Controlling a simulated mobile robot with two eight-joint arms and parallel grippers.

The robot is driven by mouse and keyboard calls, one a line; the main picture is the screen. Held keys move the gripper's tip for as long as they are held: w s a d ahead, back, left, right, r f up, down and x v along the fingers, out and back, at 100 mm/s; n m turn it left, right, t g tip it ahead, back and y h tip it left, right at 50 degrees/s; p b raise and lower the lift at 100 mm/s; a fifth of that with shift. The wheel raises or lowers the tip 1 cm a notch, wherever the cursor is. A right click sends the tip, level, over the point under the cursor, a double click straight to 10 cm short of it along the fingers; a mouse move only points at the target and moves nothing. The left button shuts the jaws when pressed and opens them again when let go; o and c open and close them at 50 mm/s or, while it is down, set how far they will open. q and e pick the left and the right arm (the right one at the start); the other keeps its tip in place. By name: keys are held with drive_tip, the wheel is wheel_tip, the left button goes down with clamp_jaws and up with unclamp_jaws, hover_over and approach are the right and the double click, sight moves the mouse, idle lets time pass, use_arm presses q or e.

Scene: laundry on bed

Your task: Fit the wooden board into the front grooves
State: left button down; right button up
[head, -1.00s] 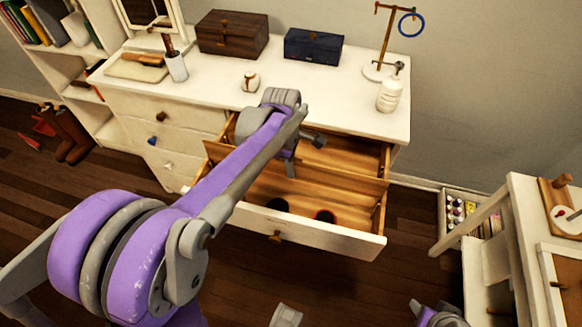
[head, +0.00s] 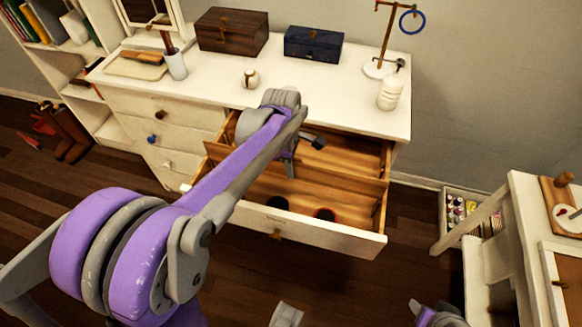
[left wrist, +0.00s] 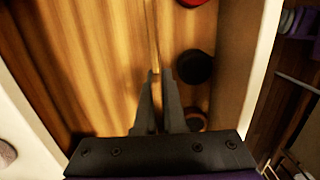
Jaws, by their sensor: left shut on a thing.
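The wooden board (head: 345,188) stands on edge across the open top drawer, running along its width. In the left wrist view the board (left wrist: 153,40) shows nearly edge-on as a thin strip. My left gripper (head: 290,168) reaches down into the drawer, largely behind my own arm in the head view. In the left wrist view my left gripper (left wrist: 155,76) has its fingers closed together on the board's edge. The grooves and the board's lower edge cannot be made out, so I cannot tell how it sits in them.
The open drawer (head: 330,240) holds dark round items (head: 278,203) and a red-rimmed one (head: 325,214) in its front part. The white dresser top (head: 310,92) carries a wooden box (head: 232,33), a blue box (head: 313,44) and a white bottle (head: 390,94). A white table (head: 515,225) stands at right.

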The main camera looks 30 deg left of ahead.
use_arm(q)
drive_tip(key=shift+f+b, duration=2.85)
drive_tip(key=shift+f, duration=1.6)
drive_tip(key=c, duration=0.9)
unclamp_jaws()
drive_tip(key=r, duration=0.3)
drive_tip(key=r+p, duration=0.1)
drive_tip(key=r, duration=0.3)
drive_tip(key=a+r+p, duration=0.1)
drive_tip(key=r, duration=0.3)
drive_tip(key=shift+s, duration=0.1)
